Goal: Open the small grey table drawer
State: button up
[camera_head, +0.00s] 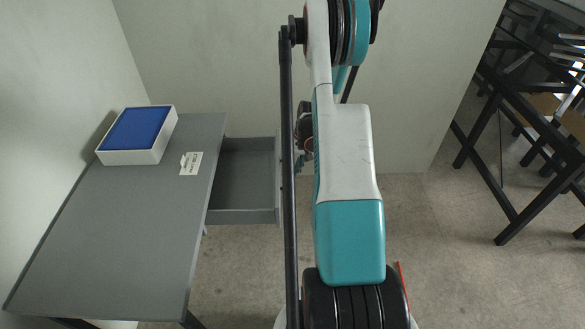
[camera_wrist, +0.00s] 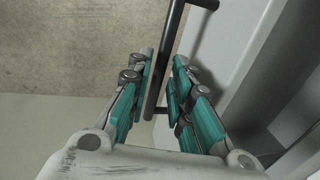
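The grey table (camera_head: 125,225) stands at the left in the head view. Its grey drawer (camera_head: 243,216) is pulled out on the right side, with the empty-looking inside showing. My arm hides the drawer's front right part and the handle in that view. In the wrist view, the dark bar handle (camera_wrist: 177,22) runs between the two teal-padded fingers of my gripper (camera_wrist: 162,75). The fingers are close on either side of the bar. A narrow gap seems to show at the right finger, so I cannot tell whether they grip it.
A white box with a blue top (camera_head: 161,146) and a small white label (camera_head: 191,163) lie on the table. Walls close in the left and back. A dark metal frame (camera_head: 500,200) stands at the far right. Bare floor (camera_head: 440,220) lies right of my arm.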

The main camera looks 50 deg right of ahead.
jog(key=v, duration=1.1)
jog(key=shift+r, duration=0.3)
jog(key=shift+s, duration=0.1)
